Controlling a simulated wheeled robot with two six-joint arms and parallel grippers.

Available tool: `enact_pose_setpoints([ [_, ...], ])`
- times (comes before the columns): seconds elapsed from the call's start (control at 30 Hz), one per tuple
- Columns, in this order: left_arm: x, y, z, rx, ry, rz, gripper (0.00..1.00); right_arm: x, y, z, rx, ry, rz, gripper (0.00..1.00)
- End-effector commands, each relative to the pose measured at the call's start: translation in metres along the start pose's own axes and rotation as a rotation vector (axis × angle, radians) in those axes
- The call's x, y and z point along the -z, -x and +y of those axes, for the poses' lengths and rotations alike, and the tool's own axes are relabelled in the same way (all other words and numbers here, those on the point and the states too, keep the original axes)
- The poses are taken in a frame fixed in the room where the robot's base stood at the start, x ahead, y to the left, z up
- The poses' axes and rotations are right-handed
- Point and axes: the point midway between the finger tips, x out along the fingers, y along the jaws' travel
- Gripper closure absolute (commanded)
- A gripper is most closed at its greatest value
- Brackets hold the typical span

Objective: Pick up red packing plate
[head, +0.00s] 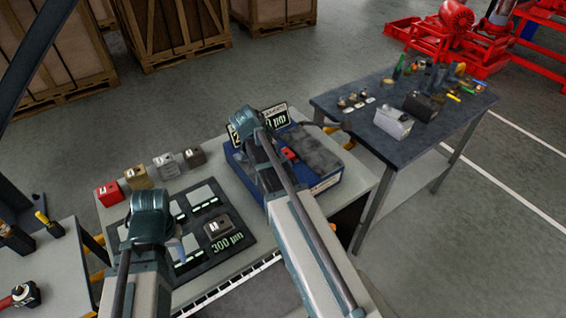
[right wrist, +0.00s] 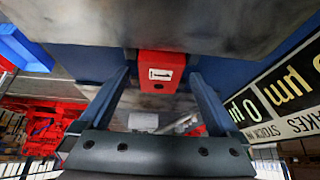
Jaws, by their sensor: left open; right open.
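A small red piece (head: 290,153) lies on the blue case at the right of the near table. In the right wrist view a red block with a white label (right wrist: 161,72) shows between the fingers; it looks like the same piece. My right gripper (right wrist: 160,92) is open, its fingers on either side of the block with gaps visible. In the head view its wrist hides the fingers. Another red block with a white label (head: 109,193) stands at the table's left edge. My left gripper (head: 152,215) is open above the dark mat; its fingers are mostly hidden.
The blue case (head: 325,184) has grey slabs on top and a black-and-white "µm" sign (head: 270,115) behind. Tan and grey blocks (head: 166,167) stand behind the dark mat (head: 235,240). A dark side table (head: 365,130) with tools stands right. Wooden crates (head: 180,30) are behind.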

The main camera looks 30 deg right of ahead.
Motion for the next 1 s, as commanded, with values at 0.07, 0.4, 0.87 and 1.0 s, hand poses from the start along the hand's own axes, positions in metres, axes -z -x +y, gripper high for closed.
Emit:
enact_pose_setpoints([
  [0.07,0.0000,0.0000,0.0000,0.000,0.000,0.000,0.50,0.0003,-0.0001,0.0000,0.000,0.000,0.000,0.03],
  [0.4,0.0000,0.0007,-0.0001,0.000,0.000,0.000,0.50,0.0004,0.0006,0.0001,0.000,0.000,0.000,0.42],
  [0.87,0.0000,0.0007,-0.0001,0.000,0.000,0.000,0.50,0.0002,0.0006,0.0000,0.000,0.000,0.000,1.00],
  [1.0,-0.0001,0.0008,-0.0001,0.000,0.000,0.000,0.50,0.0006,0.0008,-0.0001,0.000,0.001,0.001,1.00],
])
